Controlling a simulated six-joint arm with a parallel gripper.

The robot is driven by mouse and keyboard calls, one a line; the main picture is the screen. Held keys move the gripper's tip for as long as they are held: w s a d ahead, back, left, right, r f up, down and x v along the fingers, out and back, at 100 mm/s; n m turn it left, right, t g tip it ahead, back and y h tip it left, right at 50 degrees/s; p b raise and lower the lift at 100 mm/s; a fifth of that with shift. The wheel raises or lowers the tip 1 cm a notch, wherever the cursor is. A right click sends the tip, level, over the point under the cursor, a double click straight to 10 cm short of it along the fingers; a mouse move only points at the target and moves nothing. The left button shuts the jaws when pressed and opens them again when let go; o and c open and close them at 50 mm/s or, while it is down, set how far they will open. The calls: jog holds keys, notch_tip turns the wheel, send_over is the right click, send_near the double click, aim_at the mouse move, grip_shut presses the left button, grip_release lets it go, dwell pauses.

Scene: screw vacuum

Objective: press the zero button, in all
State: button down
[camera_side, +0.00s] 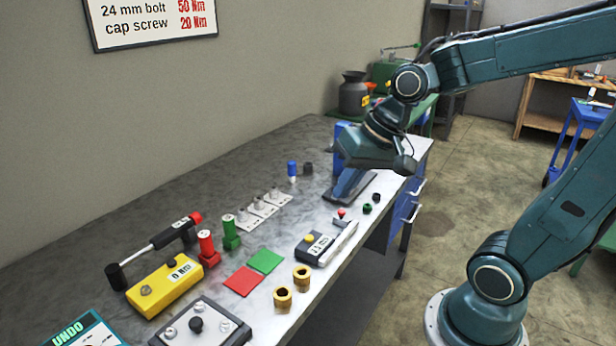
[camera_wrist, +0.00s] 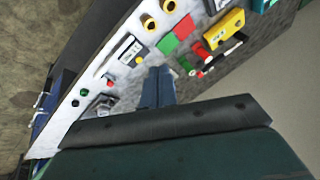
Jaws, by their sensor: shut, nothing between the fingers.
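No button is readably marked zero. In the side view, a small dark box (camera_side: 314,248) with a white display carries a yellow button (camera_side: 309,238). The same box (camera_wrist: 128,48) and its yellow button (camera_wrist: 139,60) show in the wrist view. A larger yellow box (camera_side: 165,286) with a display reading about 0 Nm and dark knobs on top lies farther left; it also shows in the wrist view (camera_wrist: 225,29). My gripper (camera_side: 339,196) is shut and empty, pointing down over the bench to the right of the small box. Its blue fingers (camera_wrist: 158,72) show in the wrist view, apart from both boxes.
Red (camera_side: 242,281) and green (camera_side: 265,261) pads and two brass cylinders (camera_side: 283,298) lie left of the small box. A grey plate (camera_side: 200,325) lies in front.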

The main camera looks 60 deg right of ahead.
jog(key=w+d+f+m+y, duration=0.2)
jog(key=w+d+f+m, duration=0.1)
jog(key=w+f+m, duration=0.3)
jog(key=m+t+y, duration=0.2)
jog(key=m+y, duration=0.1)
jog(key=m, duration=0.4)
send_over(314, 240)
jog(key=shift+f, duration=1.8)
jog(key=shift+f, duration=0.1)
jog(key=shift+f, duration=4.35)
jog(key=shift+f, duration=0.8)
jog(key=shift+r, duration=0.85)
